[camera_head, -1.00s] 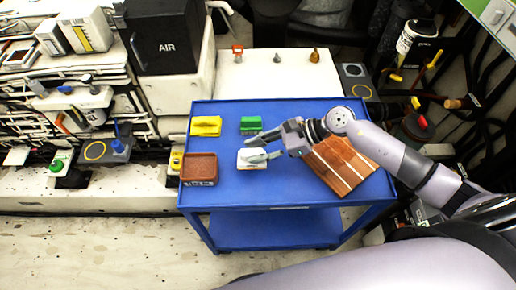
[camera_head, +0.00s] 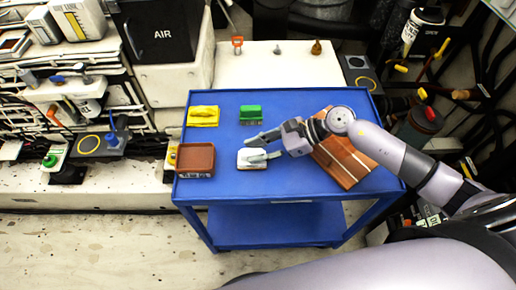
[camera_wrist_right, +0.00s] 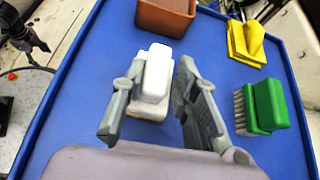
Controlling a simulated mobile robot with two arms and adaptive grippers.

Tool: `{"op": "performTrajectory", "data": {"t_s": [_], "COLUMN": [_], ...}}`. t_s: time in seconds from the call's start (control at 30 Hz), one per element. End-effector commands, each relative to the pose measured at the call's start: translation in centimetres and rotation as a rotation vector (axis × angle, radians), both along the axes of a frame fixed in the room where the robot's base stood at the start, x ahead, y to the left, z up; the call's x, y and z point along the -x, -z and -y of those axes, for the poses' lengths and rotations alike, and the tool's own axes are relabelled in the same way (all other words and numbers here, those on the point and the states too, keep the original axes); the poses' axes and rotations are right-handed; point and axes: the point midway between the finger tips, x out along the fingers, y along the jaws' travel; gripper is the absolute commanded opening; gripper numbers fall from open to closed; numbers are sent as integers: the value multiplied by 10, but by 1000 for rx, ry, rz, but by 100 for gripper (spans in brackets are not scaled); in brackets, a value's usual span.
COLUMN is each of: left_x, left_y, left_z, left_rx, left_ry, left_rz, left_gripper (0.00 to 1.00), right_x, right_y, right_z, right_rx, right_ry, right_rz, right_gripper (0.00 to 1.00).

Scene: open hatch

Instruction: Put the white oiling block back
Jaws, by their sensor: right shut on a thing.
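The white oiling block (camera_head: 247,159) is on or just above the blue table, between the brown tray and the wooden board; whether it touches the table is unclear. My right gripper (camera_head: 266,146) reaches it from the right and is shut on it. In the right wrist view the white block (camera_wrist_right: 156,75) stands between the two fingers of the right gripper (camera_wrist_right: 158,95), with its raised top part toward the camera. My left gripper is not in view.
On the blue table (camera_head: 230,190) are a brown tray (camera_head: 196,158), a yellow block (camera_head: 203,116), a green brush (camera_head: 250,114) and a striped wooden board (camera_head: 345,160). A black AIR box (camera_head: 162,32) stands behind.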

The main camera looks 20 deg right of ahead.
Motion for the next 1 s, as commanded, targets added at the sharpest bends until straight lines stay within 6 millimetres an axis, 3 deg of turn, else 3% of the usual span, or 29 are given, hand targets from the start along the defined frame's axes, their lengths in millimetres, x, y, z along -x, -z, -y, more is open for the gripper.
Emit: {"op": "performTrajectory", "data": {"t_s": [0.93, 0.97, 1.0], "left_x": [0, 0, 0], "left_y": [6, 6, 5], "left_z": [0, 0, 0], "left_rx": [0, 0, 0], "left_ry": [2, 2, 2], "left_rz": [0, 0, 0], "left_gripper": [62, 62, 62], "right_x": [0, 0, 0], "right_y": [5, 4, 4], "right_z": [0, 0, 0], "right_rx": [0, 0, 0], "right_ry": [0, 0, 0], "right_rz": [1, 1, 0], "right_gripper": [0, 30, 32]}}
